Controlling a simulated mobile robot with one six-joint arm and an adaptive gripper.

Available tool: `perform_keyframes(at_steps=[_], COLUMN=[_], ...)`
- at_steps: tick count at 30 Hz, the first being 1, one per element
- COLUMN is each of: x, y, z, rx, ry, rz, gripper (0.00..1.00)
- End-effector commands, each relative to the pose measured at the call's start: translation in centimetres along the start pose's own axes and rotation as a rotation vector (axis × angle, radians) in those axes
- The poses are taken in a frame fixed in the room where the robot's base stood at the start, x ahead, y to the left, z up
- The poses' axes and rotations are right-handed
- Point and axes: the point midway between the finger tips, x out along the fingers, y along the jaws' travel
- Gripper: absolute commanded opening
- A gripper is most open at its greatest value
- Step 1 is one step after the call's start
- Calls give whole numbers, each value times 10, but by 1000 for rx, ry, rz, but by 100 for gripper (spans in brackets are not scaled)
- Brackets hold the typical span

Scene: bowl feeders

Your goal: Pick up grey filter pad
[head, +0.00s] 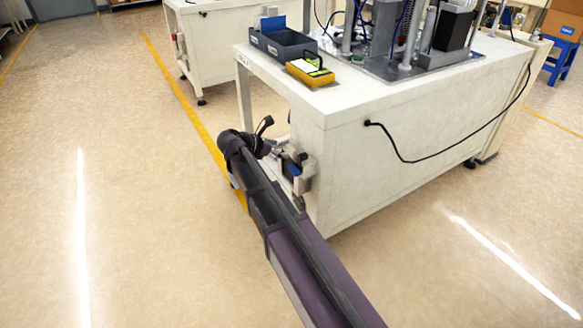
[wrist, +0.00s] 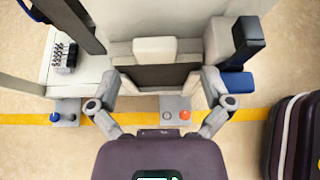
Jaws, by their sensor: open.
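I cannot pick out a grey filter pad with certainty in either view. My gripper (wrist: 160,78) is open in the wrist view, with its two fingers spread wide and nothing held between them. Beyond the fingertips is a pale block with a dark brown-grey panel (wrist: 156,76); I cannot tell what it is. In the head view my gripper (head: 296,172) is low beside the near left corner of the white bench (head: 375,160), below its top. Its fingertips are too small there to make out.
A black cable (head: 420,160) hangs down the bench side. The floor (head: 130,190) at left is clear, with a yellow line.

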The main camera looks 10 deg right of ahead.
Motion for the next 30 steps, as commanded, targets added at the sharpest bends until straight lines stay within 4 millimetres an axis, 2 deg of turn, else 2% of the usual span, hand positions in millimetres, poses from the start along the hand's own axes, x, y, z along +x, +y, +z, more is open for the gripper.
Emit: perform_keyframes(at_steps=[5, 16, 30], x=[9, 48, 52], y=[2, 6, 6], z=[0, 1, 3], rx=[0, 1, 0], ry=[0, 0, 0], rz=[-1, 1, 1], gripper=[100, 100, 100])
